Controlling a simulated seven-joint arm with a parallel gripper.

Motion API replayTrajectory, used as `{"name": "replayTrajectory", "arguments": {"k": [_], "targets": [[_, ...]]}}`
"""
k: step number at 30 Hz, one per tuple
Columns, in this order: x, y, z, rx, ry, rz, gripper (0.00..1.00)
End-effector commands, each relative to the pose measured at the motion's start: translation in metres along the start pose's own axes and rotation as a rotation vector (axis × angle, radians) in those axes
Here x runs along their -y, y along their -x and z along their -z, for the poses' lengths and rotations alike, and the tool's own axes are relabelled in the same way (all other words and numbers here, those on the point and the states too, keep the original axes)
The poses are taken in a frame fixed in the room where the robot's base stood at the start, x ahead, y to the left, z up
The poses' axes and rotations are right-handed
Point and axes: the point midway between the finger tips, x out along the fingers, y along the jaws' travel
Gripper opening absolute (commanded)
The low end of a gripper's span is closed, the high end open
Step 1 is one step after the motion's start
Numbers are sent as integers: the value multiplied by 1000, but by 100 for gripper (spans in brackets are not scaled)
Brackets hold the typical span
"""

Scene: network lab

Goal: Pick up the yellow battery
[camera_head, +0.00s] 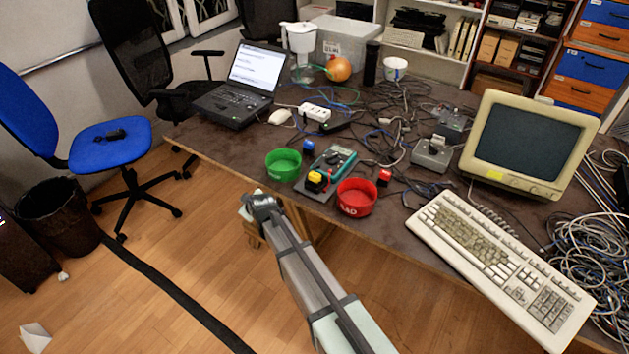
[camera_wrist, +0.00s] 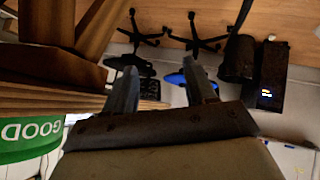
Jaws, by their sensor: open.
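My gripper (camera_head: 258,203) is in front of the table edge, left of and apart from the battery. In the wrist view its two fingers (camera_wrist: 165,72) stand apart with nothing between them. The battery does not show in the wrist view; part of the green bowl, marked GOOD, does (camera_wrist: 28,138).
A teal multimeter (camera_head: 335,161) lies just behind the battery. A keyboard (camera_head: 500,260) and monitor (camera_head: 527,143) are at the right. Cables cover the table's middle. Open floor lies left of my arm.

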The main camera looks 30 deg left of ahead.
Motion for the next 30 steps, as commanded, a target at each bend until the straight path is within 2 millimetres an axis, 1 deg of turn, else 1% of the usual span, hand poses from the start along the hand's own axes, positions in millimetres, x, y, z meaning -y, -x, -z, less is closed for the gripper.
{"name": "replayTrajectory", "arguments": {"k": [1, 3, 6, 9, 12, 15, 17, 18, 20, 23, 26, 29, 30], "targets": [[2, 2, 37, -34, 45, -24, 55], [4, 10, 76, -70, 97, -56, 55], [5, 21, 119, -109, 155, -92, 55], [5, 31, 153, -131, 195, -118, 55], [0, 40, 177, -136, 226, -137, 55], [-8, 49, 194, -122, 247, -150, 55], [-18, 54, 200, -102, 253, -154, 55], [-26, 58, 201, -81, 254, -154, 55], [-41, 63, 198, -37, 249, -149, 55], [-67, 70, 184, 46, 233, -129, 55], [-94, 79, 163, 140, 205, -95, 55], [-125, 94, 138, 250, 170, -46, 55], [-138, 102, 125, 297, 153, -20, 55]]}}
